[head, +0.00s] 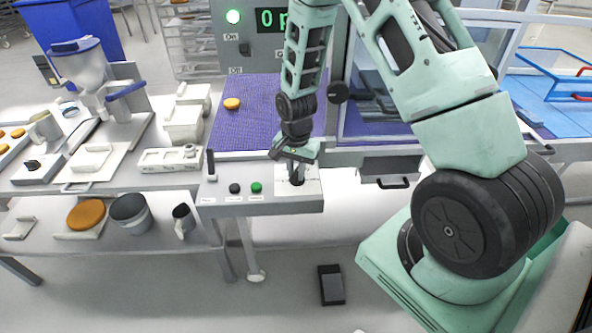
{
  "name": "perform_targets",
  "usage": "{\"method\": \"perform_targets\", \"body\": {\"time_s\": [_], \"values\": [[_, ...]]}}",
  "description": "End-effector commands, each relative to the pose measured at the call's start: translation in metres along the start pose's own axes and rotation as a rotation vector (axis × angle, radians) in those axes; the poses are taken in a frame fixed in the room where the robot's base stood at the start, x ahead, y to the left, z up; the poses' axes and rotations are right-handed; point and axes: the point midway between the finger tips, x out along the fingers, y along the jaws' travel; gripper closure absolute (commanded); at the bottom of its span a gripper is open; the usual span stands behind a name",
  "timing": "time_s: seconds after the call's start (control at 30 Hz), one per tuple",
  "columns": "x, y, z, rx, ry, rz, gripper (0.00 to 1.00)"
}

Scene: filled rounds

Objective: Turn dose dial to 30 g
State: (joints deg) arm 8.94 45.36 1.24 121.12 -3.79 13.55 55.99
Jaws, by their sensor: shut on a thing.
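The dose dial (297,182) is a dark knob on a white plate (283,188) at the right end of a small grey control panel. My gripper (296,170) points down onto the dial from above and is shut on it. The gripper and arm hide most of the dial and its scale. The marks and the dial's pointer cannot be read from here.
A black button (234,188), a green button (256,187) and a dark lever (211,164) share the panel (225,203). Behind it is a purple belt (250,122) with one orange round (232,104). A black pedal (331,285) lies on the floor.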

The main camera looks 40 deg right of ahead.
Motion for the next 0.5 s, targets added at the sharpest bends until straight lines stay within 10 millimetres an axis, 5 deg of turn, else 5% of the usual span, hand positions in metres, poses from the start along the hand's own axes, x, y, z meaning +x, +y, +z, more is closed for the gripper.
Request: {"method": "perform_targets", "body": {"time_s": [0.5], "values": [[0.0003, 0.0031, -0.0008, -0.424, 0.000, 0.000, 1.00]]}}
